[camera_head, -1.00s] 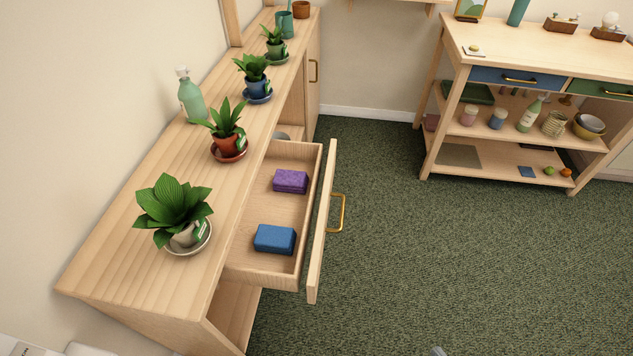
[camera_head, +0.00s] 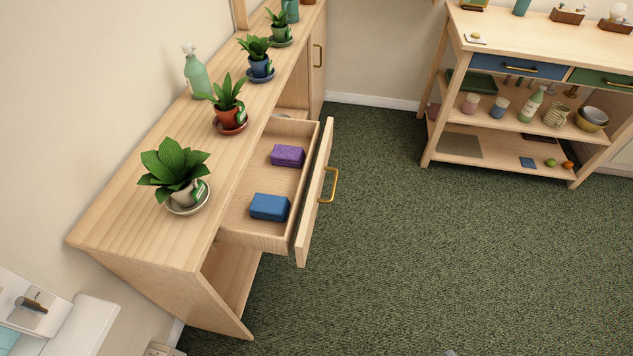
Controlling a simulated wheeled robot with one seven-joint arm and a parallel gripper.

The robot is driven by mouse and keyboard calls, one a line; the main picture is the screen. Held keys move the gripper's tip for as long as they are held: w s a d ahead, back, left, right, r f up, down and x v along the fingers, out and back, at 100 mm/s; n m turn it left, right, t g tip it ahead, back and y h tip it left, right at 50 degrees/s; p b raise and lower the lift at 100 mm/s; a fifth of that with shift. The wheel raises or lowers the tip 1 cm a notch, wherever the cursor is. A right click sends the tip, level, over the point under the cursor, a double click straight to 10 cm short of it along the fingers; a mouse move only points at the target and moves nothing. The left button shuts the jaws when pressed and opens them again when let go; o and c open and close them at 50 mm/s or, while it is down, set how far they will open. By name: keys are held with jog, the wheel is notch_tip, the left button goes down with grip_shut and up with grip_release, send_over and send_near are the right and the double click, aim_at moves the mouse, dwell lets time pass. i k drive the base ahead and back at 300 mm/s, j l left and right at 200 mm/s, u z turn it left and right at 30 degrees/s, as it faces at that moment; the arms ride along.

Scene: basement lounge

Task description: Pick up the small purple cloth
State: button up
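The small purple cloth (camera_head: 288,156) is a folded, block-like bundle in the open drawer (camera_head: 252,225) of the long wooden cabinet. It lies toward the far end of the drawer. A similar folded blue cloth (camera_head: 269,207) lies nearer in the same drawer, with bare drawer floor between the two. The drawer front has a brass handle (camera_head: 333,186) and stands out over the carpet. My gripper cannot be made out; only a tiny grey tip shows at the bottom edge, too little to identify. Nothing touches the purple cloth from above.
Several potted plants, the nearest in a pale pot (camera_head: 186,194), and a green pump bottle (camera_head: 196,72) stand on the cabinet top (camera_head: 130,212). A wooden shelf unit (camera_head: 430,120) with bottles and bowls is at the right. Green carpet (camera_head: 400,260) between is clear. White furniture (camera_head: 80,325) is at lower left.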

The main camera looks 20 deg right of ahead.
aim_at(289, 156)
jog(key=u, duration=1.65)
jog(key=z, duration=1.55)
jog(key=u, duration=0.4)
jog(key=i+l+u, duration=0.1)
jog(key=u, duration=0.3)
jog(key=l+u, duration=0.15)
jog(key=u, duration=0.3)
jog(key=l+u, duration=0.25)
jog(key=l, duration=0.3)
jog(key=l+u, duration=0.3)
jog(key=l, duration=0.3)
jog(key=l+u, duration=0.25)
jog(key=l, duration=0.3)
jog(key=k+l+u, duration=0.25)
jog(key=l, duration=0.3)
jog(key=i, duration=0.05)
